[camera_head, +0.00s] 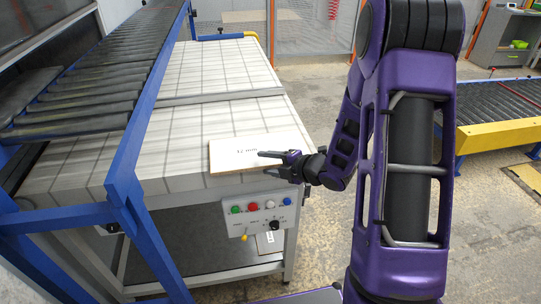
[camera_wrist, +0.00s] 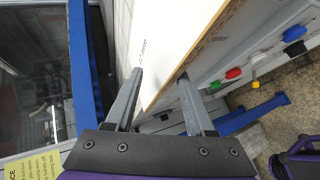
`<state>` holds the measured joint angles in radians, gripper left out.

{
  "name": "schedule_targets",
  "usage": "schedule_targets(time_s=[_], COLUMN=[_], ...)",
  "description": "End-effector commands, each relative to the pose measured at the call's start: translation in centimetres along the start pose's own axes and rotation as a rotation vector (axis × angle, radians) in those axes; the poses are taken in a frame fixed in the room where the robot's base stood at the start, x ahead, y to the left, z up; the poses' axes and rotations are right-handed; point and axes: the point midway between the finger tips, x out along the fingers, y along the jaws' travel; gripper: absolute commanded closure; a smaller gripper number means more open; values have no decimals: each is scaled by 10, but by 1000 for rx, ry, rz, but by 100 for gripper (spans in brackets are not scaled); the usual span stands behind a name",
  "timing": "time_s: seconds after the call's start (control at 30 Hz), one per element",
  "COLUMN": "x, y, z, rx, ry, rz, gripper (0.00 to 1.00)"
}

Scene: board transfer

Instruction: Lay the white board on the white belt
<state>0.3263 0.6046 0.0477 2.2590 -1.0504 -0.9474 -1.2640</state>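The white board (camera_head: 235,152), a thin flat panel with small dark print and a brown edge, lies flat at the front right of the white belt (camera_head: 225,70). It seems to rest on the belt surface. My gripper (camera_head: 267,163) is at the board's right front side, with one finger over the top face and the other lower, by the edge. In the wrist view my gripper (camera_wrist: 160,71) has its fingers spread apart, with the near part of the board (camera_wrist: 170,45) between them. I see no clear grip; exact contact is hard to tell.
A blue-framed roller conveyor (camera_head: 105,70) runs along the left. A panel with coloured buttons (camera_head: 256,213) is below the belt's front edge. Another roller conveyor with a yellow rail (camera_head: 490,135) stands at the right. Open floor (camera_head: 320,110) lies between them.

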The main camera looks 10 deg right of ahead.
Motion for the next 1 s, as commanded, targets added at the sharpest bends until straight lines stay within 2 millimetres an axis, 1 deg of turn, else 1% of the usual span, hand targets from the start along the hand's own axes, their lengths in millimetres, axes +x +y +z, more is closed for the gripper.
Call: schedule_targets(time_s=[0.03,0.17,0.3,0.37,0.6,1.0], x=[-2,-3,-5,-3,-7,-8], y=[5,6,8,5,6,6], z=[0,0,0,-1,1,-2], rx=[-1,-2,-5,-6,-8,-6], ry=[-1,-4,-10,-10,-25,-25], rz=[-17,-67,-170,-223,-400,-562], gripper=[48,48,48,48,48,48])
